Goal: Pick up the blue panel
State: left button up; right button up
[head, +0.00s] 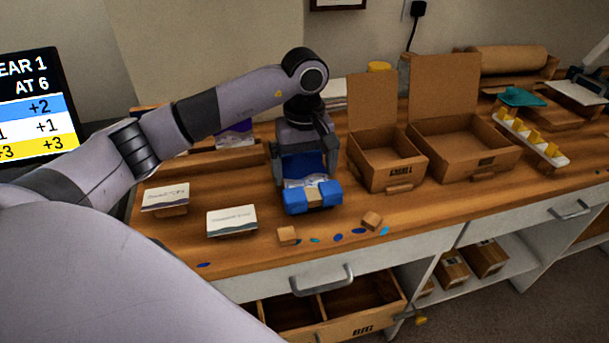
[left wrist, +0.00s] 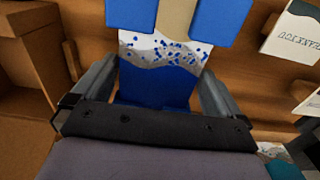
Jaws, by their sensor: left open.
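The blue panel (head: 303,166), dark blue with a white and speckled wavy band, is on the wooden bench in the head view. A blue and tan block piece (head: 313,198) is at its near end. My left gripper (head: 306,160) is open over the panel from above. In the left wrist view the panel (left wrist: 160,88) shows between the two spread fingers, with the block piece (left wrist: 175,15) beyond it. Whether the fingers touch the panel I cannot tell. The wrist housing hides part of the panel. My right gripper is not in view.
Two white cards on small wooden stands, a left one (head: 165,197) and a nearer one (head: 232,220), stand left of the panel. An open small carton (head: 385,160) and a larger carton (head: 465,145) stand to the right. Small wooden blocks (head: 288,235) and blue spots lie near the front edge.

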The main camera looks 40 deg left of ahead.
pick_arm(q)
jog(key=c, duration=0.6)
jog(key=shift+c, duration=0.2)
jog(key=shift+r, duration=0.1)
